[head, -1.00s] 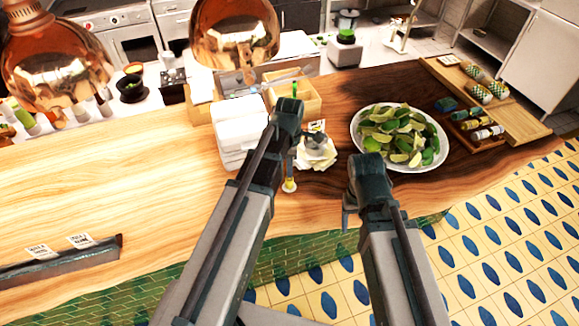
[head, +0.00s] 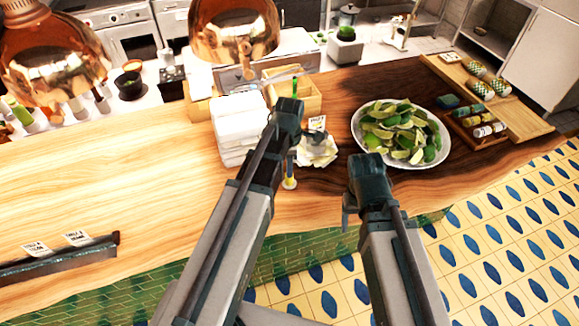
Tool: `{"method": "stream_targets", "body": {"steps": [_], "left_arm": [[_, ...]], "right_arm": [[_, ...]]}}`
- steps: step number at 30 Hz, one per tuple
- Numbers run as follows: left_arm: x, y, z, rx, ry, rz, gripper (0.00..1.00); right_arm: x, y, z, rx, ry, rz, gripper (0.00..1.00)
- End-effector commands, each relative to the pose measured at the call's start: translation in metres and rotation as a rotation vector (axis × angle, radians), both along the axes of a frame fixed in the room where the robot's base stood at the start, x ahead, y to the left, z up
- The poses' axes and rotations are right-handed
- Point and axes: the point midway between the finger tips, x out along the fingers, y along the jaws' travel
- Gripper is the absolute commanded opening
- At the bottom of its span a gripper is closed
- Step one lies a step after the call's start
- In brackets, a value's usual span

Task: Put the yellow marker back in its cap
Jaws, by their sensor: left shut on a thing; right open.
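My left gripper (head: 291,160) is over the counter's front part, beside a crumpled pale cloth (head: 318,151). It is shut on a slim upright thing, which I take to be the yellow marker (head: 290,183). Only its lower end shows, pale with some yellow, close to the counter. The gripper hides the rest. I cannot make out the cap apart from the marker, nor whether the two touch. My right gripper (head: 348,210) is open and empty, in front of the counter's edge.
A plate of lime wedges (head: 358,139) stands to the right of the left gripper. White napkins (head: 236,135) and a wooden box (head: 310,98) are behind it. A wooden tray (head: 525,125) with small jars lies at the far right. The counter's left part (head: 110,180) is mostly clear.

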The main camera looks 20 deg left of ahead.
Motion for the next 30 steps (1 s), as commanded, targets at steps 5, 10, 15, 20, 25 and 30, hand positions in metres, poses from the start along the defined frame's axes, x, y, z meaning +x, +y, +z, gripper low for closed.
{"method": "stream_targets", "body": {"steps": [5, 10, 15, 20, 25, 30], "left_arm": [[0.0001, 0.0000, -0.0014, 0.000, 0.000, 0.000, 0.00], [0.0000, 0.0000, -0.0010, 0.000, 0.000, 0.000, 0.00], [0.0000, 0.0000, -0.0010, 0.000, 0.000, 0.000, 0.36], [0.0000, 0.0000, -0.0010, 0.000, 0.000, 0.000, 0.55], [0.0001, 0.0000, -0.0010, 0.000, 0.000, 0.000, 0.57], [0.0000, 0.0000, -0.0010, 0.000, 0.000, 0.000, 0.85]], "right_arm": [[0.0000, 0.0000, -0.0014, 0.000, 0.000, 0.000, 0.67], [0.0000, 0.0000, -0.0010, 0.000, 0.000, 0.000, 0.67], [0.0000, 0.0000, -0.0010, 0.000, 0.000, 0.000, 0.67], [0.0000, 0.0000, -0.0010, 0.000, 0.000, 0.000, 0.67], [0.0000, 0.0000, -0.0010, 0.000, 0.000, 0.000, 0.67], [0.0000, 0.0000, -0.0010, 0.000, 0.000, 0.000, 0.67]]}}
